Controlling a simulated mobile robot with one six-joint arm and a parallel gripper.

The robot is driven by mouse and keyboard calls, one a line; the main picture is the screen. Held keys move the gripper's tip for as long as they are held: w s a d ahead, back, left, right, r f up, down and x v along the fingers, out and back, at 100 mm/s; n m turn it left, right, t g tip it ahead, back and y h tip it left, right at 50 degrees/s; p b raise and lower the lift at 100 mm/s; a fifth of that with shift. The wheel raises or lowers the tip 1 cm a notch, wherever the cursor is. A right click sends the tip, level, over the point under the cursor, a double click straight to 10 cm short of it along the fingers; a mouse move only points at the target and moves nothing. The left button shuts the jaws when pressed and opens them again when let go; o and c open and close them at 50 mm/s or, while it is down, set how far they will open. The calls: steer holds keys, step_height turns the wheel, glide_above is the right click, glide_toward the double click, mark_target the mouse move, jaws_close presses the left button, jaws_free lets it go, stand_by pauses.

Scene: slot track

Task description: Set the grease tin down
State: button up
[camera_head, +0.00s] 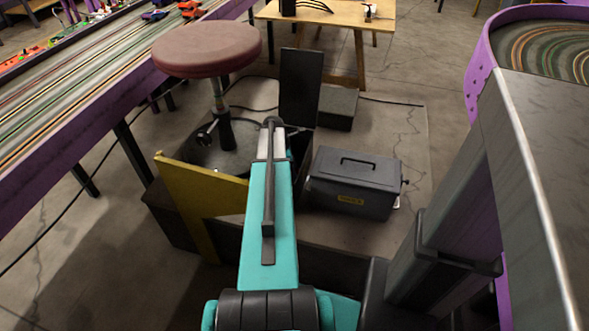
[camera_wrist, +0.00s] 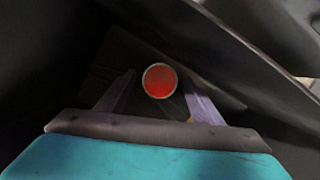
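The grease tin appears as a small round red lid with a pale rim (camera_wrist: 160,81) in the wrist view. It lies between the tips of my gripper's two fingers (camera_wrist: 159,90). Dark shading on both sides of the tin hides whether the fingers touch it. What lies under the tin is too dark to make out. In the head view my teal arm reaches down to a dark open box (camera_head: 299,150) with its lid raised (camera_head: 301,85). My gripper and the tin are hidden there behind my arm and the box.
A closed dark case with a handle (camera_head: 353,183) stands close to the right of the box. A round red stool (camera_head: 207,48) and a yellow panel (camera_head: 195,205) are to the left. A purple-edged slot track (camera_head: 90,75) runs along the far left.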

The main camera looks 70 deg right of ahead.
steer(key=p+v, duration=0.1)
steer(key=v, duration=1.1)
steer(key=shift+a+r, duration=0.1)
steer(key=shift+r, duration=0.05)
stand_by(0.7)
